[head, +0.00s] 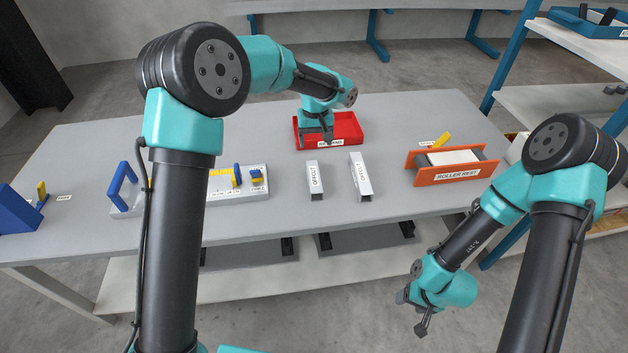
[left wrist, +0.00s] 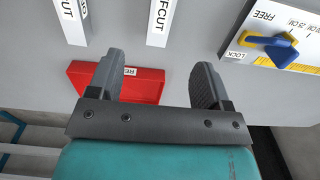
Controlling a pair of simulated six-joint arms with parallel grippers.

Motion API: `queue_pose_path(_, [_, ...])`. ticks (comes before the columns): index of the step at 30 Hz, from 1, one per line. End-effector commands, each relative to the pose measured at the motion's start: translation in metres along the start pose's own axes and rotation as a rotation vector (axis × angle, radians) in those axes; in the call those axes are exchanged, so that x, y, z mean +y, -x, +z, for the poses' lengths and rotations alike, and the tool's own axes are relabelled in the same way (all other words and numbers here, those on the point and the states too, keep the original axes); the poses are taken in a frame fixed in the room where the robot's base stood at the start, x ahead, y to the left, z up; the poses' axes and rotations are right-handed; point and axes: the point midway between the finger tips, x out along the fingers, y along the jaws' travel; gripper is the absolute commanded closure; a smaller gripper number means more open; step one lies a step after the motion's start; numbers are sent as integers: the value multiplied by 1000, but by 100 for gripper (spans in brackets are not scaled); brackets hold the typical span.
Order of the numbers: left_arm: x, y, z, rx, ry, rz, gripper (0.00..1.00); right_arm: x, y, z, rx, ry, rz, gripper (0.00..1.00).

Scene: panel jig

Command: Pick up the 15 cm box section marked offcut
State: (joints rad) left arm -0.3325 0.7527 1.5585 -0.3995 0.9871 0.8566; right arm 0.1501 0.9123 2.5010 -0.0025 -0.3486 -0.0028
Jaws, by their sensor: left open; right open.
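Two pale grey box sections lie side by side on the table, each with a white label reading OFFCUT. The left one (head: 314,182) looks slightly shorter than the right one (head: 360,178); no length is readable on either. The left wrist view shows only parts of them, one at upper left (left wrist: 76,22) and one at top middle (left wrist: 158,22). My left gripper (head: 316,138) is open and empty over the red tray, behind the sections; its fingers (left wrist: 160,70) stand apart in the left wrist view. My right gripper (head: 412,314) is open and empty, in front of the table's edge.
The red tray (head: 350,134) is at the back. An orange roller rest (head: 452,178) stands right of the sections. A white measuring fixture (head: 220,191) with a blue and yellow clamp is to their left. Blue items stand at far left. The table ahead of the sections is clear.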

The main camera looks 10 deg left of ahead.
Motion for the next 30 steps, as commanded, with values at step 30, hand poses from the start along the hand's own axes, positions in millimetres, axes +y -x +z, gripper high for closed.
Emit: queue_pose_path(30, [0,-102,1,-1,0,0,28,0,0,0,0,0,0,38])
